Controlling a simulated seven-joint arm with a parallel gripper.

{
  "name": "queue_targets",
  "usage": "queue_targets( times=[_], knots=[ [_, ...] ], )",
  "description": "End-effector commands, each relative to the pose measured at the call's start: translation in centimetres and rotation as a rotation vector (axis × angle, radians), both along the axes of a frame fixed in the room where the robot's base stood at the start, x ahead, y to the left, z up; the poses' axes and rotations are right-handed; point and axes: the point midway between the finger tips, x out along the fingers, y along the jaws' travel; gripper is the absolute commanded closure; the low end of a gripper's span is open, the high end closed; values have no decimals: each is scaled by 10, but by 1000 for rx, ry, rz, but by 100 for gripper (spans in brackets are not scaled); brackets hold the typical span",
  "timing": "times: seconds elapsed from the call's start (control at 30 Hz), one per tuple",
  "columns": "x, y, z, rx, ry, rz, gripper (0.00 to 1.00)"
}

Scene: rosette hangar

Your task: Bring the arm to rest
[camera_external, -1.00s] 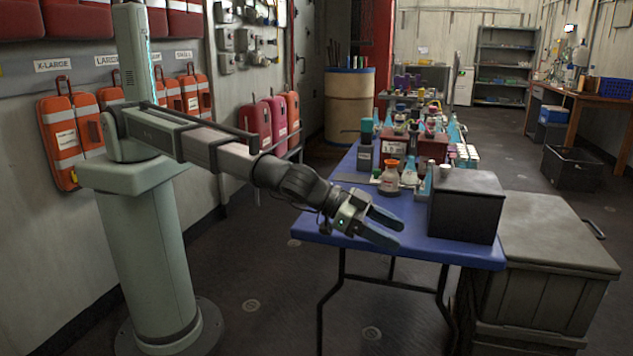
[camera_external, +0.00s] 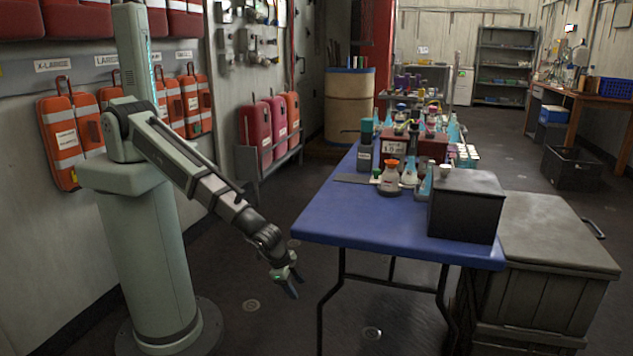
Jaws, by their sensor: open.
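My gripper (camera_external: 291,283) hangs low in the external view, in front of and left of the blue table (camera_external: 352,218). Its fingers are open and point down toward the floor, with nothing seen between them. My arm slopes down from the pale column to the gripper. The gripper is apart from the table's left edge and below the tabletop in the picture.
A black box (camera_external: 466,205) stands on the table's near right corner, with several bottles (camera_external: 390,178) and tubes behind it. A large grey crate (camera_external: 555,250) stands right of the table. Orange cases (camera_external: 72,140) hang on the left wall. Floor around the gripper is clear.

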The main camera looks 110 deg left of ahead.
Motion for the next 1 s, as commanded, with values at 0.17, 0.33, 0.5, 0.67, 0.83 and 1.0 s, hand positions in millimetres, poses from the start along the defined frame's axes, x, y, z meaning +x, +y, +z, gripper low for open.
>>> queue_targets(
  times=[0.17, 0.33, 0.5, 0.67, 0.83, 1.0],
  knots=[
    [-85, 26, -41, -11, 193, 33, 45],
    [-168, 42, -70, -40, 384, 58, 45],
    [-252, 50, -87, -88, 573, 81, 45],
    [-322, 51, -91, -144, 731, 97, 45],
    [-369, 48, -90, -196, 841, 106, 45],
    [-388, 46, -89, -220, 886, 108, 45]
  ],
)
